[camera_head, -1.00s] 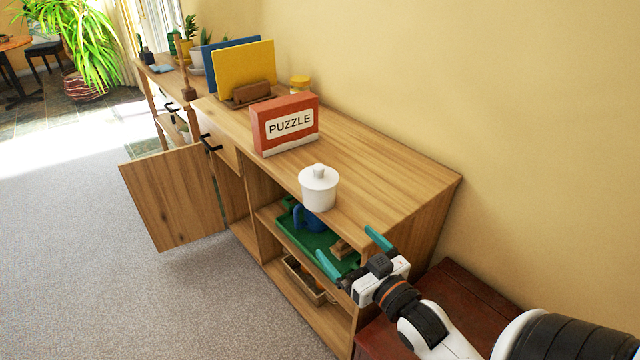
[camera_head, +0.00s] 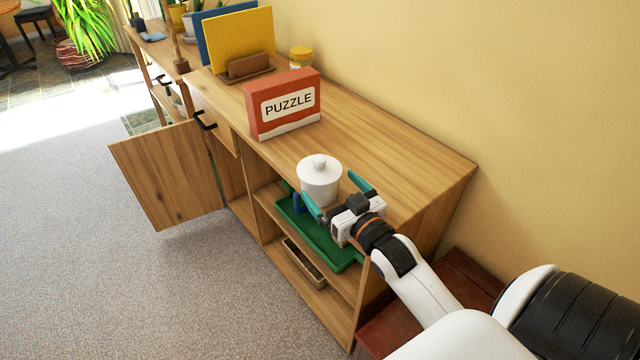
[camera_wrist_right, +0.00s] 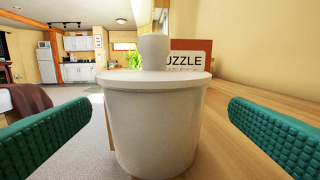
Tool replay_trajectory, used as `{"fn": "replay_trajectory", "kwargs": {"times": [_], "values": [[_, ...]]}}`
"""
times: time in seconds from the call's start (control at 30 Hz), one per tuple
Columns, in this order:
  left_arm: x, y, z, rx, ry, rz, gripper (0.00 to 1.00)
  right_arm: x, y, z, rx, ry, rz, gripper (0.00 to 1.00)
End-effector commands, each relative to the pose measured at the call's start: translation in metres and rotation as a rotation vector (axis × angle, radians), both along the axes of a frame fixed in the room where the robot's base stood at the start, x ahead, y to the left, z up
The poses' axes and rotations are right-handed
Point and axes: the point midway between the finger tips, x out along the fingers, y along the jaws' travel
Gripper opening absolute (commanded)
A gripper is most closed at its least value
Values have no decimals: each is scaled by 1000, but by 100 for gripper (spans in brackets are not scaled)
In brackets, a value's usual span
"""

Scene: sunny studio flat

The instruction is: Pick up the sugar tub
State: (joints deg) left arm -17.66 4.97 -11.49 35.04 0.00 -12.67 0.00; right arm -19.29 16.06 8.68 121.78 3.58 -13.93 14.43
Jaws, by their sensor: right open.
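The sugar tub (camera_head: 318,184) is a white round tub with a knobbed lid. It stands upright on the wooden cabinet top, near its front edge. My right gripper (camera_head: 337,194) is open at the tub, its teal fingers pointing toward it. In the right wrist view the tub (camera_wrist_right: 155,125) fills the middle, between the two spread teal fingers (camera_wrist_right: 150,130), with a gap on each side. My left gripper is not in view.
A red puzzle box (camera_head: 283,105) stands on the cabinet top (camera_head: 390,140) behind the tub. A yellow-lidded jar (camera_head: 300,58) and yellow and blue boards stand farther back. Below are a green tray (camera_head: 325,245) and an open cabinet door (camera_head: 168,172).

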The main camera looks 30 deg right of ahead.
Motion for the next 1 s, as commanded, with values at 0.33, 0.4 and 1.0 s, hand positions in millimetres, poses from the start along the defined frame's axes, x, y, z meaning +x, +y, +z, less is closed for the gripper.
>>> {"fn": "replay_trajectory", "kwargs": {"times": [0.33,0.4,1.0], "values": [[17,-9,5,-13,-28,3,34,46,2,2,1,0,1,100],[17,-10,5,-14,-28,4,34,48,2,2,1,0,1,100],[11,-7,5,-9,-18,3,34,48,2,3,0,-3,1,44]]}}
